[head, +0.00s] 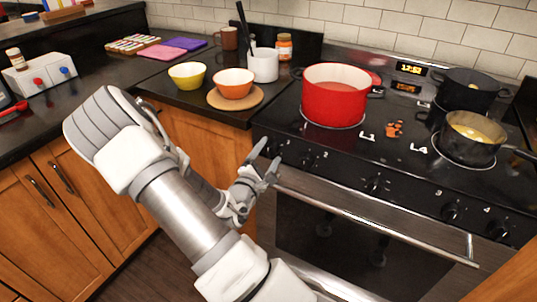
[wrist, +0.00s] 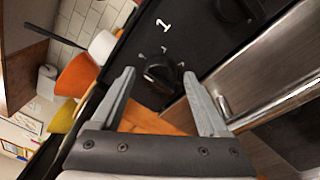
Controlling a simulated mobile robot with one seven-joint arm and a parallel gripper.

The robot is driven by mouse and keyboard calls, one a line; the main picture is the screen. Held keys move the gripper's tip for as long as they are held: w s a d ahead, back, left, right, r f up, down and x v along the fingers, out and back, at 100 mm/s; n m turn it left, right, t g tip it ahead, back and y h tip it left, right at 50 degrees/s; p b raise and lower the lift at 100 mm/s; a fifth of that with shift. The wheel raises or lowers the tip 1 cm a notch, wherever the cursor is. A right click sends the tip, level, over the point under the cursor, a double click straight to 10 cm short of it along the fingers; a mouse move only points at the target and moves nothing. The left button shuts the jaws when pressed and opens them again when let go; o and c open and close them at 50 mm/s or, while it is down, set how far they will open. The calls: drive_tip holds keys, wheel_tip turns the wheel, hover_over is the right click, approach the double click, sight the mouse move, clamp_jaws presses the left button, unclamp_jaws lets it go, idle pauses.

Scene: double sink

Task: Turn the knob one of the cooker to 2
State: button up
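The cooker (head: 345,205) stands on the right in the head view, with a row of black knobs along its black front panel. Knob one (wrist: 163,74), with a white "1" printed beside it, shows in the wrist view beyond and between my fingertips. In the head view knob one (head: 273,149) is partly hidden by my gripper (head: 269,157). My gripper is open and empty in the wrist view (wrist: 159,73), with one finger to each side of the knob. I cannot tell whether a finger touches it.
A red pot (head: 335,98) and two dark pans, one front right (head: 471,138), stand on the hob. The oven handle (head: 370,222) runs below the knobs, close to my gripper. Bowls, one orange (head: 234,84), stand on the counter to the left.

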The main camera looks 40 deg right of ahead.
clamp_jaws()
drive_tip(key=shift+m, duration=0.3)
drive_tip(key=m+b, duration=0.2)
drive_tip(key=m, duration=0.3)
drive_tip(key=shift+f, duration=0.2)
drive_tip(key=m+h+b, duration=0.1)
drive_tip(key=m+b, duration=0.2)
drive_tip(key=m, duration=0.4)
drive_tip(key=shift+w, duration=0.1)
drive_tip(key=m+b, duration=0.1)
drive_tip(key=m, duration=0.2)
drive_tip(key=m+g+h+b, duration=0.1)
drive_tip(key=m+b, duration=0.1)
drive_tip(key=m, duration=0.2)
drive_tip(key=shift+w+a+m+g, duration=0.1)
drive_tip(key=shift+m+g, duration=0.2)
drive_tip(key=m+g+b, duration=0.1)
drive_tip(key=m+b, duration=0.1)
drive_tip(key=m, duration=0.3)
drive_tip(key=shift+r+m, duration=0.1)
drive_tip(key=shift+m, duration=0.3)
